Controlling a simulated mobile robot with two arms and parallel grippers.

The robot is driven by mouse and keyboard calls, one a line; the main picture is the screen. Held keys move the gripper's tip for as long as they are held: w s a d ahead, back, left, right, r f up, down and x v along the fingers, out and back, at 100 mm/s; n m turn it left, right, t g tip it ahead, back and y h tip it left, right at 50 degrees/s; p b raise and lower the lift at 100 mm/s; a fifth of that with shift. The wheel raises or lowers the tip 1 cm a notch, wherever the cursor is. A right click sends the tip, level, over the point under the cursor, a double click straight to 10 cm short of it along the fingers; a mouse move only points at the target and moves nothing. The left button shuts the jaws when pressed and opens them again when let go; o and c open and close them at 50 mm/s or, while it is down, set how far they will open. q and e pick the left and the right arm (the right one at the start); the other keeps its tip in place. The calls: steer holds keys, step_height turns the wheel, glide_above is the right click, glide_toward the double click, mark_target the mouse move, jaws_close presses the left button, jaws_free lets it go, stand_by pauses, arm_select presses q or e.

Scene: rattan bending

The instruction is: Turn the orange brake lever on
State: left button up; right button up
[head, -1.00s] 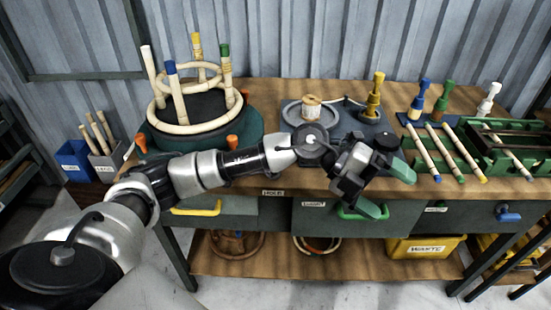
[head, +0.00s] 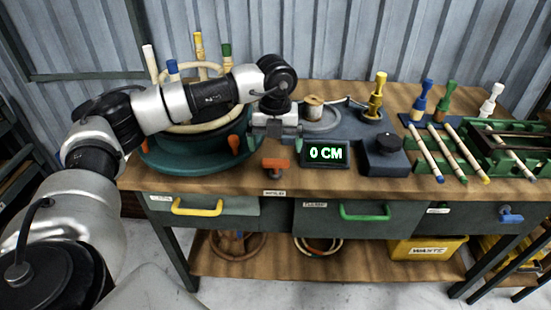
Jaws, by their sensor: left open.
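The orange brake lever (head: 276,164) is a short crossbar on a stub near the table's front edge, left of the display. My left gripper (head: 275,145) points down just above and behind the lever in the picture. Its jaws are apart and empty, and I cannot tell whether they touch the lever. The green round turntable (head: 190,165) stands to the left, with a rattan ring and colour-tipped posts partly hidden by my arm. My right gripper is not in view.
A display (head: 325,153) reads 0 CM. Right of it are a dark box with a knob (head: 388,142), a brass peg (head: 376,97), and rods (head: 424,152). Drawers with yellow (head: 196,208) and green handles (head: 364,213) lie below. A yellow waste bin (head: 425,249) is on the shelf.

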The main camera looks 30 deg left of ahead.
mark_target(276, 160)
arm_select(q)
step_height(276, 160, down, 5)
steer(key=shift+f, duration=0.1)
stand_by(0.3)
steer(key=c, duration=0.9)
